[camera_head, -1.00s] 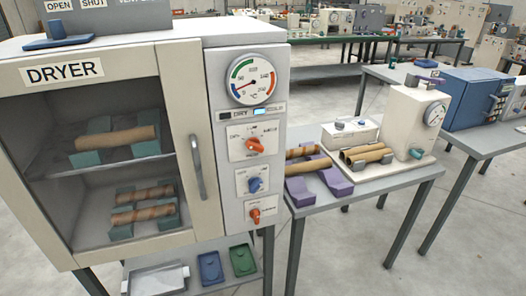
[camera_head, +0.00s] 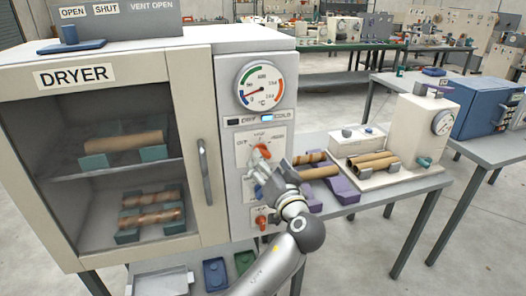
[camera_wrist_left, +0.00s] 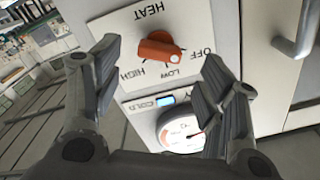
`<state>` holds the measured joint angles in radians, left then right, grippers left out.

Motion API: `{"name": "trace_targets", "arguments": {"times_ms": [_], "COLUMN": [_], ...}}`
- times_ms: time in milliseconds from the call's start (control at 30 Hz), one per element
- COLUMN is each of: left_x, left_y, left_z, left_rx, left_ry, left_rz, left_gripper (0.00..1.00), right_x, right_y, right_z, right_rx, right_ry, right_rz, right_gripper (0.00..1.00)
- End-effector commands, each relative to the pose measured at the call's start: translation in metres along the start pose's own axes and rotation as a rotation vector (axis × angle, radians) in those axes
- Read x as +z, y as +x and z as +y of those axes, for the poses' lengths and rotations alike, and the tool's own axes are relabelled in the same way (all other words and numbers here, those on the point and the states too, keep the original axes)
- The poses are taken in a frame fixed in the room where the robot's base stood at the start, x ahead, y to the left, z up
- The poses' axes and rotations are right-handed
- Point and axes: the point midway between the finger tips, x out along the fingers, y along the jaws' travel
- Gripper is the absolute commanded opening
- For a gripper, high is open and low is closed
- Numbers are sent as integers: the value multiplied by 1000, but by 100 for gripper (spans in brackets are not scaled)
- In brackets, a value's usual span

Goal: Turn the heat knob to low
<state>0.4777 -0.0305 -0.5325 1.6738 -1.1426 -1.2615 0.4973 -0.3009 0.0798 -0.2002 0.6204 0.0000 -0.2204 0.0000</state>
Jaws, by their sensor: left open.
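The heat knob (camera_head: 262,151) is orange and sits on a white plate on the dryer's control panel. In the left wrist view the knob (camera_wrist_left: 158,48) appears upside down, with OFF, LOW and HIGH around it. Its bar lies nearly level there; I cannot tell for sure which label it points to. My left gripper (camera_head: 272,168) is open in front of the panel, just below and right of the knob. In the wrist view its fingers (camera_wrist_left: 160,62) stand on both sides of the knob, with gaps; contact is not visible. My right gripper is not in view.
The dryer's door handle (camera_head: 204,170) stands left of the panel. A dial (camera_head: 261,85) is above the knob and a red-orange knob (camera_head: 262,221) below; a blue knob is mostly hidden by my gripper. A side table (camera_head: 400,190) with purple holders stands at right.

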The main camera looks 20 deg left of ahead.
Motion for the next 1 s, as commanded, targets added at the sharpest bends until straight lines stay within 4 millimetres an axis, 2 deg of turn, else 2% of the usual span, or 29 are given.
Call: {"name": "trace_targets", "arguments": {"times_ms": [100, 300, 467, 700, 1000], "left_x": [-3, -1, 0, 1, 1], "left_y": [24, 49, 56, 56, 56], "left_z": [-2, -1, 0, 1, 1], "left_rx": [-2, 0, 1, 2, 2], "left_ry": [4, 2, 0, 0, 1], "left_rz": [1, 0, -1, 0, -1], "left_gripper": [66, 66, 66, 66, 28], "right_x": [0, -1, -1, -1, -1], "right_y": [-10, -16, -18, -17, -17], "right_z": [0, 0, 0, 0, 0], "right_rx": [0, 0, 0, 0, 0], "right_ry": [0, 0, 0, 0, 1], "right_rz": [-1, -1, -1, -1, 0], "right_gripper": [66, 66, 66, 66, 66]}}
